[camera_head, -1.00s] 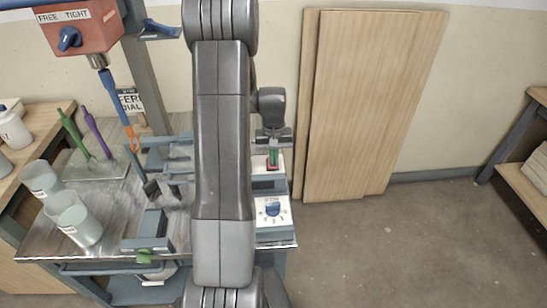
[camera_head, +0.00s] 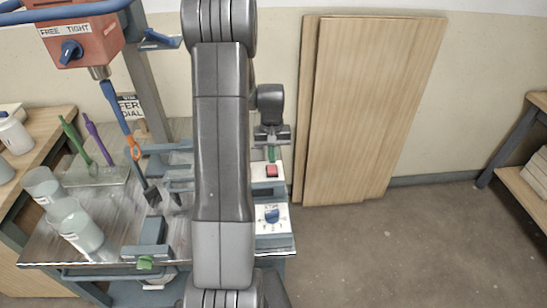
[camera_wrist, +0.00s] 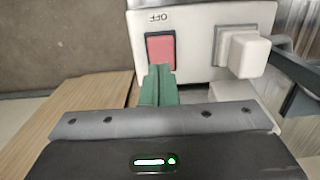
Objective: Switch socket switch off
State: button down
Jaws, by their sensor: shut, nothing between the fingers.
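The socket switch is a red rocker (camera_wrist: 161,50) in a dark frame on a white housing (camera_wrist: 196,72). The word OFF is printed upside down above it in the wrist view. In the head view the red switch (camera_head: 272,171) shows on the right side of the bench. My gripper (camera_wrist: 160,68) has green fingers held together, with nothing between them. Its tips overlap the near edge of the rocker in the wrist view; I cannot tell whether they touch. In the head view my gripper (camera_head: 272,158) is just behind the switch. Which way the rocker is tipped is unclear.
A white plug (camera_wrist: 246,52) sits in the housing right of the switch. A blue dial (camera_head: 272,215) is on a white panel in front. A red mixer head (camera_head: 75,42) hangs at left above cups (camera_head: 75,225). Wooden boards (camera_head: 365,110) lean on the wall at right.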

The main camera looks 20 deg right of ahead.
aim_at(272, 165)
notch_tip(272, 165, up, 11)
jog(key=shift+w+r, duration=0.15)
jog(key=shift+r, duration=0.05)
jog(key=shift+d, duration=0.1)
jog(key=shift+w+g, duration=0.45)
jog(key=shift+g, duration=0.25)
jog(key=f, duration=0.4)
jog(key=s+f, duration=0.1)
jog(key=f, duration=0.4)
jog(key=s+f+p, duration=0.1)
jog(key=f, duration=0.3)
jog(key=shift+s+a+f, duration=0.2)
jog(key=shift+a+f, duration=0.1)
jog(key=shift+f, duration=0.05)
jog(key=shift+f, duration=0.1)
